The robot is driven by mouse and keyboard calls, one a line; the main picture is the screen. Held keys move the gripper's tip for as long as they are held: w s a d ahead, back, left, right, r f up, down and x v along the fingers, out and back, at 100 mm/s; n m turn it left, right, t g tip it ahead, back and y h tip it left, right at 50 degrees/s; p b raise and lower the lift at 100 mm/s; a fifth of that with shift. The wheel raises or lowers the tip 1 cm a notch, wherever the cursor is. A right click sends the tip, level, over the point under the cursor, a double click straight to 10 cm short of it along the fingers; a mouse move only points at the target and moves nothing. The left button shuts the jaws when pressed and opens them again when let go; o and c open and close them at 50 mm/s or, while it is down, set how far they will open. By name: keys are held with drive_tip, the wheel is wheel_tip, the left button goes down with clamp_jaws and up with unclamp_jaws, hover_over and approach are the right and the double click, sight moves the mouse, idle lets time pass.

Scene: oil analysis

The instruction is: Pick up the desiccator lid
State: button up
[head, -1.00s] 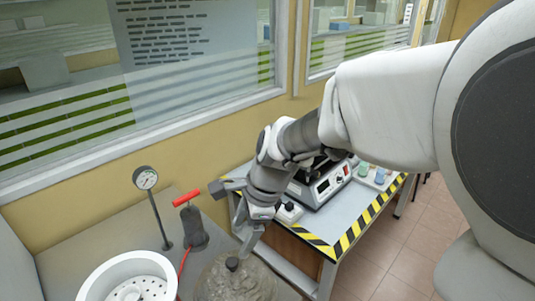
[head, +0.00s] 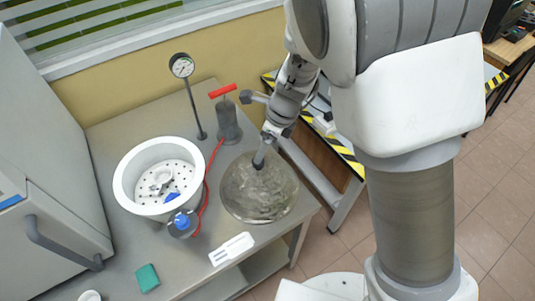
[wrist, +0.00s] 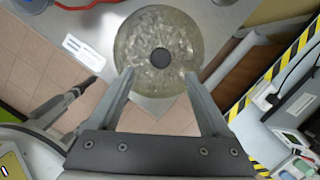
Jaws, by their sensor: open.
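The desiccator lid (head: 250,196) is a round, cloudy, translucent dome lying on the grey table near its right front corner. It has a dark knob (wrist: 160,59) at its centre. The knob shows just past the fingertips, with nothing held. The white desiccator bowl (head: 124,196) with a perforated plate stands left of the lid.
A hand pump with a red handle (head: 222,91) and a gauge on a stand (head: 182,66) stand behind. A red hose (head: 207,180) runs between bowl and lid. A striped-edge table (head: 345,152) is at right.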

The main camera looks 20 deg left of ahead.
sight(259, 175)
drive_tip(key=x, duration=0.9)
drive_tip(key=shift+f+b, duration=0.1)
drive_tip(key=shift+b, duration=0.2)
clamp_jaws()
idle(1.1)
